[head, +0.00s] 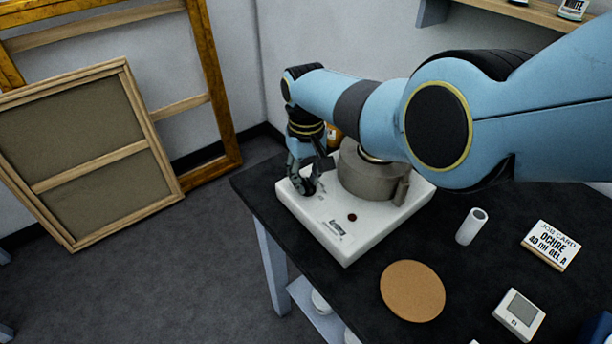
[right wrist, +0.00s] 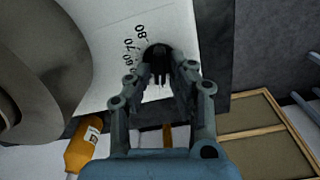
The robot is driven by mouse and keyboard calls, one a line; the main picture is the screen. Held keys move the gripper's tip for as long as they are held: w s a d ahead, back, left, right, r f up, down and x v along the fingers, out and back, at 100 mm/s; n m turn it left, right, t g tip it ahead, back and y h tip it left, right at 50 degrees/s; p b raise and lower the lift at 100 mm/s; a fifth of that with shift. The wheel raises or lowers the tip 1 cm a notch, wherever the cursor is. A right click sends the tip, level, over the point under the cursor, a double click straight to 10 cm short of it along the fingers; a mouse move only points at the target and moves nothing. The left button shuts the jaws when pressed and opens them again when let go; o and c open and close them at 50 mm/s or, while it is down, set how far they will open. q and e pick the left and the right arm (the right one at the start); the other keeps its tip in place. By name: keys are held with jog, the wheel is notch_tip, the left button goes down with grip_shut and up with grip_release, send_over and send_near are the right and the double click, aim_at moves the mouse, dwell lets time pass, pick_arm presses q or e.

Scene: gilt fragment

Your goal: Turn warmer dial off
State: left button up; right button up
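The white warmer (head: 347,243) sits on the black table with a grey pot (head: 368,178) on top. Its black dial (right wrist: 157,55) shows in the right wrist view beside a printed scale, with 60, 70 and 80 readable. My left gripper is not in view.
An orange bottle (right wrist: 82,150) is near the pot. On the table (head: 355,295) are a cork disc (head: 412,290), a white cylinder (head: 471,227), a job card (head: 551,245) and a small display device (head: 519,314). Wooden frames (head: 100,150) lean on the wall.

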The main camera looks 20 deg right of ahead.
aim_at(306, 180)
jog(key=shift+o, duration=1)
notch_tip(306, 180, up, 12)
